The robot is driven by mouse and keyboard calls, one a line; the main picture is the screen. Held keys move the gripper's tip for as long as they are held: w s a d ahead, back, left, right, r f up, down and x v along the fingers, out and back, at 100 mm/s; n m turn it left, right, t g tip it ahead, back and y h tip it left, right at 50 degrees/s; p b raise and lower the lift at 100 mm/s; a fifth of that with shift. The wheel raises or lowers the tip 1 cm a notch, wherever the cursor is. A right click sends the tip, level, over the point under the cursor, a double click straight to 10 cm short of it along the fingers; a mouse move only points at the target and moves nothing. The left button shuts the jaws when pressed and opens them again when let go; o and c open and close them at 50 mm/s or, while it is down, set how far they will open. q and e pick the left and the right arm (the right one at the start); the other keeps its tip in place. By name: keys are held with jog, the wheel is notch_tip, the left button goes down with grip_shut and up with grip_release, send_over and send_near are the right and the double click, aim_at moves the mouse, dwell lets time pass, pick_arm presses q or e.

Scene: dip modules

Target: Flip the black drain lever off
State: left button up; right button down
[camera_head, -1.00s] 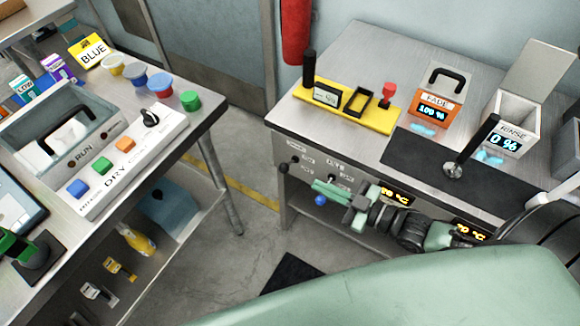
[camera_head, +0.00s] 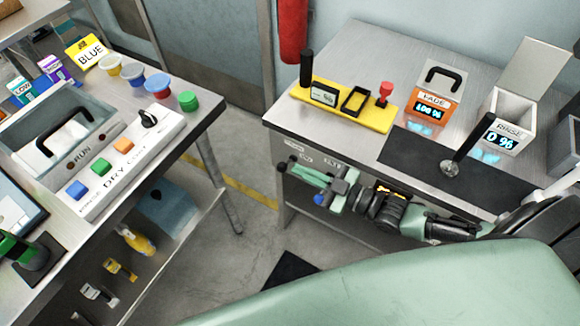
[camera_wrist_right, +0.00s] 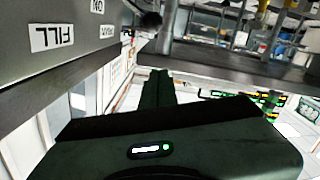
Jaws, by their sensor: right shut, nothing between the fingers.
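A small black knob-like lever end (camera_head: 281,167) sticks out at the left end of the grey front panel on the right table. I take it for the drain lever, but its label is too small to read. A dark round knob end also shows at the top of the right wrist view (camera_wrist_right: 151,19), beside the panel. My right gripper (camera_head: 296,167) is shut and empty, its green fingers pointing left along the panel front, close to the black lever end. I cannot tell whether they touch. In the wrist view the dark fingers (camera_wrist_right: 157,88) lie together.
The panel (camera_wrist_right: 60,75) has a FILL label, upside down in the wrist view. On the right table (camera_head: 290,120) are a yellow holder (camera_head: 350,112), a FADE box (camera_head: 433,100), a RINSE bin (camera_head: 505,125) and an upright black-handled lever (camera_head: 468,145). Open floor lies between the tables.

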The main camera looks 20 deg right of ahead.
aim_at(286, 165)
jog(key=w+a+f, duration=0.1)
jog(key=w+f, duration=0.3)
jog(key=shift+w+a, duration=0.25)
jog(key=shift+a, duration=0.15)
jog(key=shift+f, duration=0.1)
